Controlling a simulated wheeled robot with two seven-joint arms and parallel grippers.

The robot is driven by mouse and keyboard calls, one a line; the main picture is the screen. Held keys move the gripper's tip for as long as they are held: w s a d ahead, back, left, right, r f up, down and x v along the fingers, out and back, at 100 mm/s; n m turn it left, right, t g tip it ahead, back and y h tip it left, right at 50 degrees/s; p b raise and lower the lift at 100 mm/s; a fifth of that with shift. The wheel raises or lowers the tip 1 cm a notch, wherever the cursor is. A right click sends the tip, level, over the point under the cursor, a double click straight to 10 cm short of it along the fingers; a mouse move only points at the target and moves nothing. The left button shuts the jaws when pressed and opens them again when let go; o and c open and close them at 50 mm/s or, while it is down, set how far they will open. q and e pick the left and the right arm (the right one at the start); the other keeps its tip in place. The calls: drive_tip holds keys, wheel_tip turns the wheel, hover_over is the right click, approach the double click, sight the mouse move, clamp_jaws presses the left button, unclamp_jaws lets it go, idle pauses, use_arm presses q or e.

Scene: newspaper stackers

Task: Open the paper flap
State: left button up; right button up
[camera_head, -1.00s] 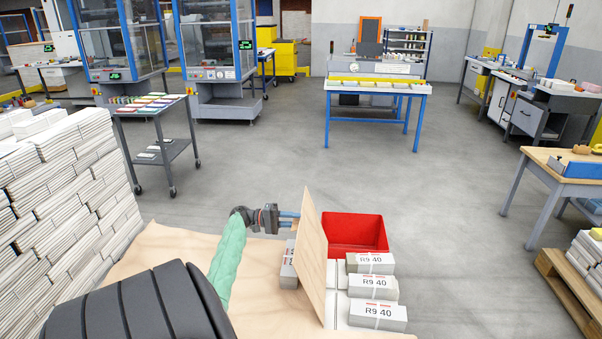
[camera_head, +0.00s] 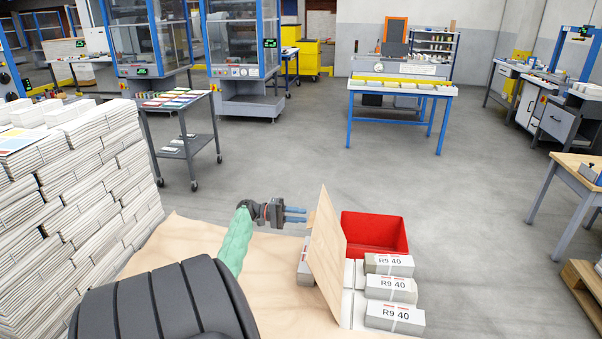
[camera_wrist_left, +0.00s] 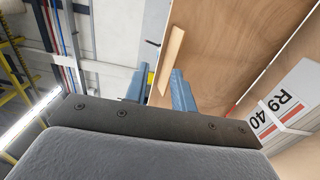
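The paper flap (camera_head: 326,262) is a thin light-wood board standing nearly upright on the wooden table. A short wooden strip, its handle (camera_head: 311,217), sticks out from its left face. My left gripper (camera_head: 296,214) is just left of the flap with its blue fingers pointing at it. In the left wrist view the fingers of the left gripper (camera_wrist_left: 158,88) are apart. The handle (camera_wrist_left: 172,60) lies near the right finger there, in front of the flap (camera_wrist_left: 228,50). I cannot tell whether they touch. My right gripper is not in view.
Grey bundles marked "R9 40" (camera_head: 391,288) stand in a row right of the flap. Another bundle (camera_head: 304,268) is partly hidden behind it. A red bin (camera_head: 375,226) is beyond. Tall paper stacks (camera_head: 75,195) rise at the left. The floor (camera_head: 300,150) beyond the table is open.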

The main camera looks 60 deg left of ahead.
use_arm(q)
drive_tip(key=s+a+f+b, duration=0.3)
drive_tip(key=s+a, duration=0.1)
drive_tip(key=s, duration=0.1)
drive_tip(key=shift+s+a+f, duration=0.15)
drive_tip(key=shift+s+a, duration=0.15)
drive_tip(key=shift+a, duration=0.1)
idle(0.7)
